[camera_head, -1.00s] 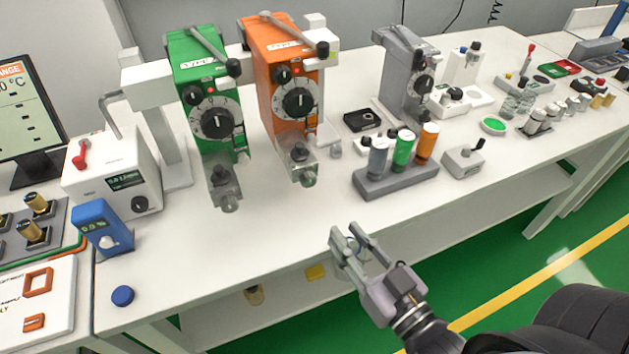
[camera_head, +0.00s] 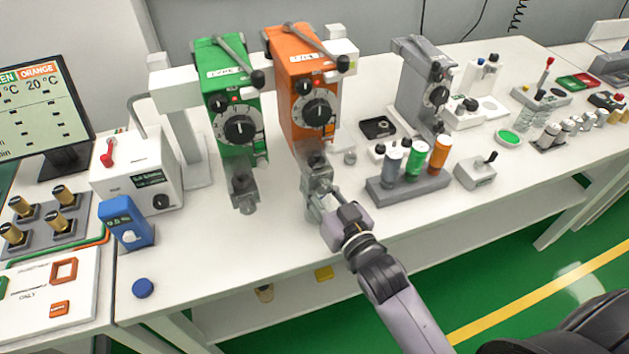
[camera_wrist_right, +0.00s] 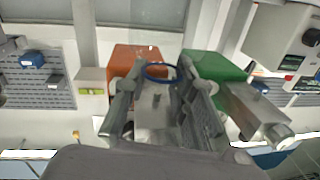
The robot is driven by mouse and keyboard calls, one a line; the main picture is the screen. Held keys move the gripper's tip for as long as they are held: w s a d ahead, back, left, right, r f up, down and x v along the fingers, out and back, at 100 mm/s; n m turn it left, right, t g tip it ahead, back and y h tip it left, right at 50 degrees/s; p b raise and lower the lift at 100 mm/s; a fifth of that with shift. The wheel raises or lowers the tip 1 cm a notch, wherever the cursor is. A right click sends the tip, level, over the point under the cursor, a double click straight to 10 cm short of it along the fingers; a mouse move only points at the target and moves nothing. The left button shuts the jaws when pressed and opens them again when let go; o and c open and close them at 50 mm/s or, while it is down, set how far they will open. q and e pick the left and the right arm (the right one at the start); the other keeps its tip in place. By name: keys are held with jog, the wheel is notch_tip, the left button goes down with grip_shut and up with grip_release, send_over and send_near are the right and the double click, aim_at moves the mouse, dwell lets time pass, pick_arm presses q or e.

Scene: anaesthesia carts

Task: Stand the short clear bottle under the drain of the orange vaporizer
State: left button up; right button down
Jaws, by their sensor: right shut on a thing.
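The orange vaporizer (camera_head: 303,90) hangs on its stand at the back, with a grey, clear drain part (camera_head: 316,168) at its lower front. My right gripper (camera_head: 321,203) is just below and in front of that drain part. In the wrist view my right gripper (camera_wrist_right: 157,95) is shut on the short clear bottle (camera_wrist_right: 155,115), which has a blue ring at its mouth. The bottle lies between the fingers, and the orange housing shows behind it. In the head view the bottle is largely hidden by the gripper. I cannot tell whether it touches the table or the drain.
A green vaporizer (camera_head: 233,95) with a similar drain stands close left. A grey rack (camera_head: 408,189) with three coloured bottles is to the right. A blue cap (camera_head: 142,288) lies near the front left. The table front (camera_head: 250,240) is clear.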

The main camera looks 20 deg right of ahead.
jog(key=shift+w+a+r, duration=0.15)
jog(key=shift+w, duration=0.6)
jog(key=shift+f, duration=0.45)
jog(key=shift+s, duration=0.1)
jog(key=c, duration=1.3)
grip_release()
jog(key=shift+f, duration=0.15)
